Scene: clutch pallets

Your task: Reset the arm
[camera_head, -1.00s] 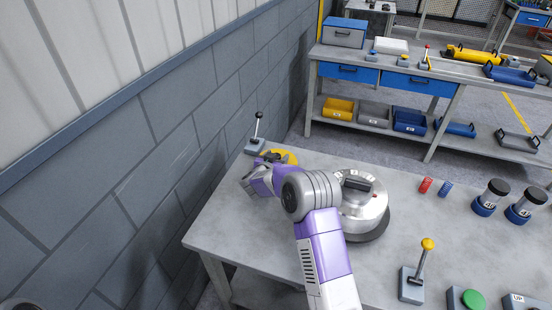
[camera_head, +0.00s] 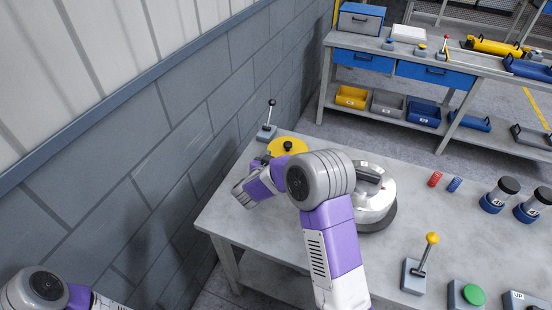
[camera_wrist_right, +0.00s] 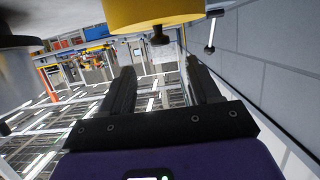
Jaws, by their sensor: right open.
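My right arm, purple and grey, comes in from the bottom of the head view and bends left over the near table. In the head view its gripper (camera_head: 262,160) is mostly hidden behind the wrist, near a yellow disc with a black knob (camera_head: 287,147). In the right wrist view the right gripper (camera_wrist_right: 160,80) has its two dark fingers apart with nothing between them. A yellow round body (camera_wrist_right: 150,14) shows just beyond the fingertips there. My left arm shows only in part at the bottom left corner of the head view; its gripper is out of view.
The grey table (camera_head: 265,235) carries a silver round housing (camera_head: 375,200) right of my forearm, a black-knobbed lever (camera_head: 268,128), a yellow-knobbed lever (camera_head: 418,270), a green button (camera_head: 473,294), springs and dark-capped cylinders. A block wall (camera_head: 150,190) stands close on the left.

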